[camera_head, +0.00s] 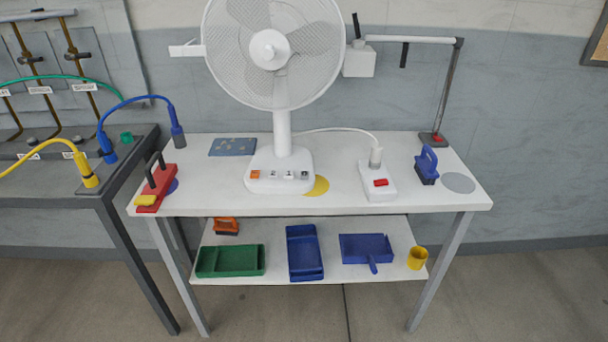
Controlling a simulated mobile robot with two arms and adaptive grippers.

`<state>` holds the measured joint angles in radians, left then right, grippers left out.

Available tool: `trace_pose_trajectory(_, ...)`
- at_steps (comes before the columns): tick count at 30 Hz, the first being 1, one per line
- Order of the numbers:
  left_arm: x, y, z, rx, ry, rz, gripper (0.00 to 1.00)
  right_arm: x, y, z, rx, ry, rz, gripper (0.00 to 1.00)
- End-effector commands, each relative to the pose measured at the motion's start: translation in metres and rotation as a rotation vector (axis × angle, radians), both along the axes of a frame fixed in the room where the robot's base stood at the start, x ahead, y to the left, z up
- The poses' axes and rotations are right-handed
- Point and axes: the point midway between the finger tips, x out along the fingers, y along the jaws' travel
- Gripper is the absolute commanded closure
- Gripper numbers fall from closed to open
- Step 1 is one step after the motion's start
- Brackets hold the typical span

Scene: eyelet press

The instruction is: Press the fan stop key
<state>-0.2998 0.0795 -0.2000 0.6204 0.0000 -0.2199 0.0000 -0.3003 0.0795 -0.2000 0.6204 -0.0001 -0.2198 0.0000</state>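A white fan (283,130) stands upright on the white table, its round cage facing me. Its base (279,158) carries a row of keys along the front edge. The leftmost key (255,175) is orange. Two white keys (273,175) with small dark marks are in the middle, and a dark grey key (304,175) is at the right end. The markings are too small to read, so I cannot tell from them which is the stop key. Nothing covers the keys. Neither of my grippers is in view.
On the table (400,205) are a red-and-black tool (157,185) at left, a power strip (379,188) with a red switch, a blue brush-like item (427,165) and a lamp (445,95) at right. Cabled connectors (86,172) stand left.

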Motion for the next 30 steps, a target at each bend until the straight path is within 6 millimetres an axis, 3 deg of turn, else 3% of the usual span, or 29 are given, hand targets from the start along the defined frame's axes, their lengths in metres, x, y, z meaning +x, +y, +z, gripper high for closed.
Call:
trace_pose_trajectory(5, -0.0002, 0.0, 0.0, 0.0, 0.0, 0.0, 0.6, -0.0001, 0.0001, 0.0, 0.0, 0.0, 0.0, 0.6)
trace_pose_trajectory(11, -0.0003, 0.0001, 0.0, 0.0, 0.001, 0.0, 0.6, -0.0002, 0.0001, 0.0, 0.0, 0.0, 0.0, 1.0)
trace_pose_trajectory(30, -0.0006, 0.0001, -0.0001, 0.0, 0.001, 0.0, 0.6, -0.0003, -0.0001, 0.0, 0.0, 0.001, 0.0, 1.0)
